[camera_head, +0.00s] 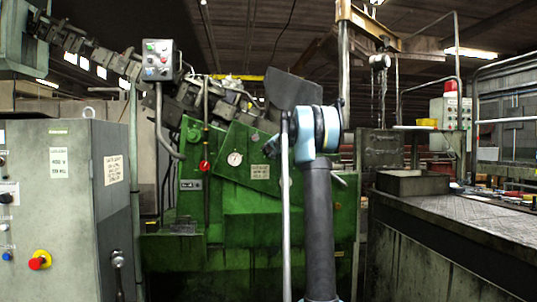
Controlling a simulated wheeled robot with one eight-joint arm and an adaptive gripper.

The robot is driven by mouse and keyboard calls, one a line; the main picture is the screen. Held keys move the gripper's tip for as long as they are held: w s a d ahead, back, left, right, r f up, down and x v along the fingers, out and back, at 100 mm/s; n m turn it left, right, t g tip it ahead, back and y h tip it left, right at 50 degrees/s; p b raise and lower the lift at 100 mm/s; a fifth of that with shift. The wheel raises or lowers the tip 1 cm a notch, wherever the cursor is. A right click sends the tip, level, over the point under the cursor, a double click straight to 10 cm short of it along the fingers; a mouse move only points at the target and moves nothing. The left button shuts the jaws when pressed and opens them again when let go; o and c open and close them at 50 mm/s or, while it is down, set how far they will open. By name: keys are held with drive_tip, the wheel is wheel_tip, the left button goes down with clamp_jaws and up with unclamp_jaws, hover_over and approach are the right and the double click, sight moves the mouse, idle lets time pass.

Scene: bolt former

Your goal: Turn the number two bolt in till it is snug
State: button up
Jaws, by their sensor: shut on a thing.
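The green bolt former (243,190) stands ahead in the middle of the head view. Its front has a round gauge (235,159), a red knob (205,166) and small white label plates. I cannot make out the number two bolt at this size. My own arm rises in front of the machine's right part, with a dark tube and a pale blue joint. It covers part of the machine. I cannot see my gripper; the arm beyond the joint is hidden or cannot be told apart.
A grey control cabinet (75,200) with a red stop button (39,260) stands close at left. At right is a long metal-topped bench (470,222) with an open metal box (412,184). An overhead hoist (379,62) hangs behind.

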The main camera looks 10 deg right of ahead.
drive_tip(key=shift+d, duration=0.15)
drive_tip(key=o, duration=1.1)
drive_tip(key=v, duration=1.1)
drive_tip(key=shift+s+r, duration=0.1)
drive_tip(key=shift+s, duration=0.3)
